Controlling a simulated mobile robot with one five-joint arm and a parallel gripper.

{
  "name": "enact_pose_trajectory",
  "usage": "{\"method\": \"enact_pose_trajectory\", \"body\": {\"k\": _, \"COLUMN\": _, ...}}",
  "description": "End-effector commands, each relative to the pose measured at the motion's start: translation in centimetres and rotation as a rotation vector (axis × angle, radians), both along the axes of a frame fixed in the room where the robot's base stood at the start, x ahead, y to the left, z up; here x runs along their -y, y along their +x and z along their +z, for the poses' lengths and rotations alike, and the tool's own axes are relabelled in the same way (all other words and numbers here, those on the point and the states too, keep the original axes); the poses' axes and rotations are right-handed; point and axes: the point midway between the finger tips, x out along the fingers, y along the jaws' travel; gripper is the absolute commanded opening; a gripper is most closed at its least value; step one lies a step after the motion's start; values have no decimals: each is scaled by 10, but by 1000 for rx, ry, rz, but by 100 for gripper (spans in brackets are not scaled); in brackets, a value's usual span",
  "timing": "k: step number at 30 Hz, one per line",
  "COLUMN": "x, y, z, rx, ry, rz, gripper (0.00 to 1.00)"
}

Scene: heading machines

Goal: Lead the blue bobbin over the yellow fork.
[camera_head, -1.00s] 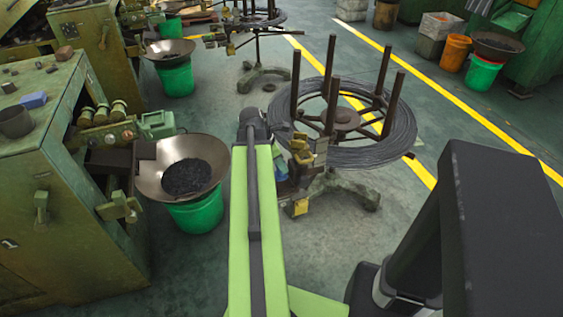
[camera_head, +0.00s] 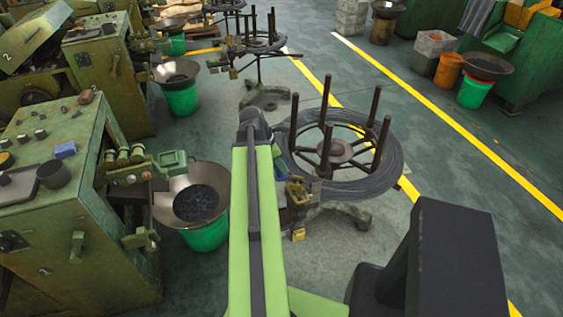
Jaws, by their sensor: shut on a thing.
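The blue bobbin (camera_head: 279,169) shows as a small blue patch just right of my green arm, partly covered by it. My gripper is at the bobbin, mostly hidden behind my arm, and is shut on it. What appears to be the yellow fork (camera_head: 297,189) is a small dull-yellow piece on the wire stand, right of and lower in the picture than the bobbin. In this view a small gap shows between bobbin and fork. Their difference in depth and height is hard to tell.
A wire coil (camera_head: 380,180) on a stand with upright posts lies just beyond the fork. A green machine (camera_head: 75,225) and a metal bowl (camera_head: 165,210) on a green bucket (camera_head: 207,236) stand left. Open floor (camera_head: 345,265) shows right of my arm.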

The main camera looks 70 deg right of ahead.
Motion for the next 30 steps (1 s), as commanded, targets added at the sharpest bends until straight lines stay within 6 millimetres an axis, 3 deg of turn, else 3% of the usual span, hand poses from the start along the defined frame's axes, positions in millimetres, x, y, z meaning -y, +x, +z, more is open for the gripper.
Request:
{"method": "enact_pose_trajectory", "body": {"k": 1, "x": 0, "y": 0, "z": 8, "rx": 0, "ry": 0, "rz": 0, "gripper": 0}}
{"method": "enact_pose_trajectory", "body": {"k": 10, "x": 10, "y": 1, "z": 7, "rx": -5, "ry": 4, "rz": 73, "gripper": 0}}
{"method": "enact_pose_trajectory", "body": {"k": 18, "x": 40, "y": -54, "z": 7, "rx": -1, "ry": -1, "rz": 49, "gripper": 0}}
{"method": "enact_pose_trajectory", "body": {"k": 23, "x": 48, "y": -91, "z": 7, "rx": 2, "ry": -2, "rz": -10, "gripper": 0}}
{"method": "enact_pose_trajectory", "body": {"k": 30, "x": 49, "y": -101, "z": 6, "rx": 2, "ry": -2, "rz": -27, "gripper": 0}}
